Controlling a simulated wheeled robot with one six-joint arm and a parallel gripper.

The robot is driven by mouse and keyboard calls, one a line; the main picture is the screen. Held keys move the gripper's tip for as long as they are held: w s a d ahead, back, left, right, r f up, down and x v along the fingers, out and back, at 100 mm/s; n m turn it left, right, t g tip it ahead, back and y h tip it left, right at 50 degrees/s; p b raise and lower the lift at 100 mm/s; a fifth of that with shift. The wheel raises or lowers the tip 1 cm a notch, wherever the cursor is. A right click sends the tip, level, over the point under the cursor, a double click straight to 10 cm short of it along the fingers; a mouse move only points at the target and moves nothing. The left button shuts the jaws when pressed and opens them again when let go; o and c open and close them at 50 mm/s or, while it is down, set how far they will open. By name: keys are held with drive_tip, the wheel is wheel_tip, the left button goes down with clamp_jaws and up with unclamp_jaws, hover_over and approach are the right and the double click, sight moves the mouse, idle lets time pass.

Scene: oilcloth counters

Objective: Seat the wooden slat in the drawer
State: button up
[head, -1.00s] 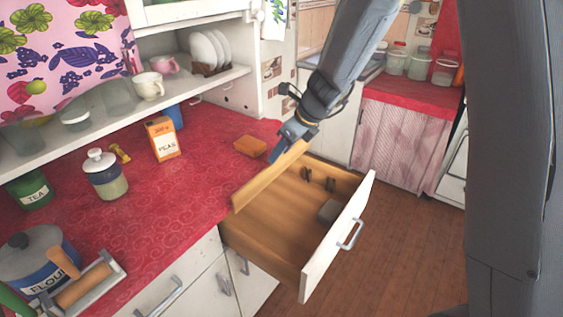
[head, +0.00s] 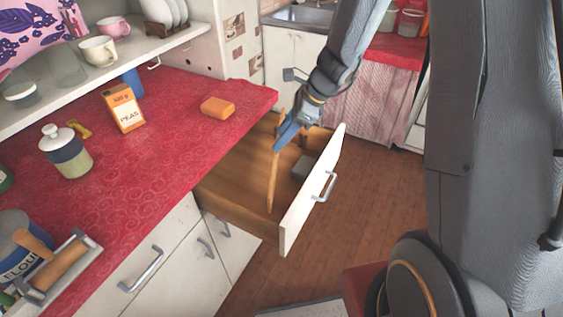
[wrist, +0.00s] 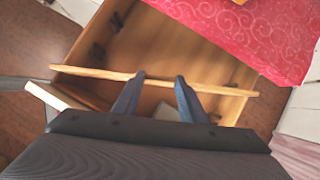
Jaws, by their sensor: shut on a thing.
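The wooden slat (head: 273,180) is a long thin light-wood strip, held on edge by my gripper (head: 284,135) over the open drawer (head: 228,200). In the wrist view, the slat (wrist: 85,72) spans the drawer from side to side, and my gripper (wrist: 158,80) is shut on its middle. Its ends appear to overlap the side walls, above the drawer; I cannot tell the exact height. Dark slotted brackets (wrist: 97,52) show on one side wall, and others (wrist: 232,88) on the opposite wall. The slat looks apart from them.
A grey block (head: 301,168) lies in the drawer near its white front (head: 312,190). The red counter (head: 180,120) borders the drawer and bears an orange sponge-like block (head: 217,107), a peas box (head: 124,108) and a jar (head: 66,152). The wooden floor (head: 350,215) is clear.

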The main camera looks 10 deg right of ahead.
wheel_tip(320, 180, down, 10)
drive_tip(key=shift+p, duration=0.45)
drive_tip(key=shift+f, duration=0.1)
drive_tip(key=shift+f, duration=0.15)
drive_tip(key=o, duration=1.4)
drive_tip(key=shift+o, duration=0.2)
